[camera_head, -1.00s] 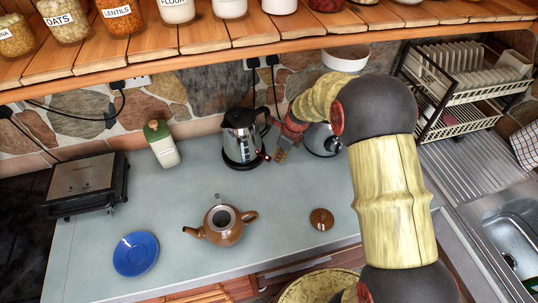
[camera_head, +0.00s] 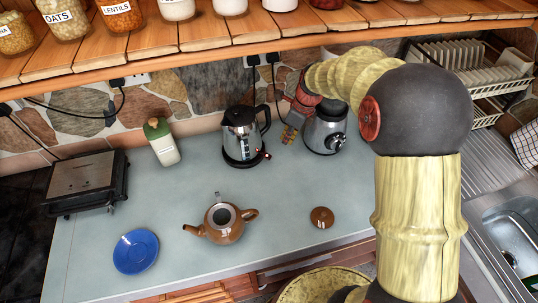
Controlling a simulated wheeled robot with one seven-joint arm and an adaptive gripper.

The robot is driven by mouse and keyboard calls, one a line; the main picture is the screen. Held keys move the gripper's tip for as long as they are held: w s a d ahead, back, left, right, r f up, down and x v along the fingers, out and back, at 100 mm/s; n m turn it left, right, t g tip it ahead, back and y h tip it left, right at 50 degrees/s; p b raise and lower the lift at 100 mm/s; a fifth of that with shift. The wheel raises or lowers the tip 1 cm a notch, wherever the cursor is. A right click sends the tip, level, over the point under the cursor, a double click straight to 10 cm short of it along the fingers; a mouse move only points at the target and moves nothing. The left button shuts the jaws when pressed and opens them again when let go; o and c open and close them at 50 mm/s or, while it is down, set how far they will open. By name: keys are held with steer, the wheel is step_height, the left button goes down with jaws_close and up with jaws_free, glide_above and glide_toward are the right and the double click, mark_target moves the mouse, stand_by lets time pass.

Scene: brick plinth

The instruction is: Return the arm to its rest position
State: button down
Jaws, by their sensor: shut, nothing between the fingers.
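My arm comes up from the lower right and bends over the counter's right side. My gripper (camera_head: 289,134) is at the far end of the arm, small in the picture, near the back wall. It is shut and empty. It hangs between the electric kettle (camera_head: 241,137) on its left and a metal appliance with a dial (camera_head: 325,130) on its right. I cannot tell whether it touches either. The kettle stands upright on its dark base.
A brown teapot (camera_head: 221,222) without its lid stands mid-counter; its lid (camera_head: 321,217) lies to the right. A blue saucer (camera_head: 135,251), a bottle (camera_head: 161,142) and a grill (camera_head: 88,180) are at left. A wooden shelf (camera_head: 200,55) overhangs the back. A dish rack (camera_head: 490,75) and sink (camera_head: 515,240) are at right.

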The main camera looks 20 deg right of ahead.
steer(key=shift+d+r, duration=0.1)
steer(key=shift+r, duration=0.25)
stand_by(0.4)
steer(key=s+a+r+n+t+b, duration=0.1)
steer(key=s+r+n, duration=0.3)
steer(key=s+n, duration=0.4)
steer(key=s+a+r+n+t+h+b, duration=0.1)
steer(key=s+r+n, duration=0.3)
steer(key=s+n, duration=0.5)
steer(key=s+a+r+n+t+h+b, duration=0.1)
steer(key=s+a+r+n+b, duration=0.1)
steer(key=s+r+n, duration=0.3)
steer(key=s+n, duration=0.4)
steer(key=s, duration=0.2)
steer(key=shift+s+t+b, duration=0.3)
steer(key=shift+s+t, duration=0.1)
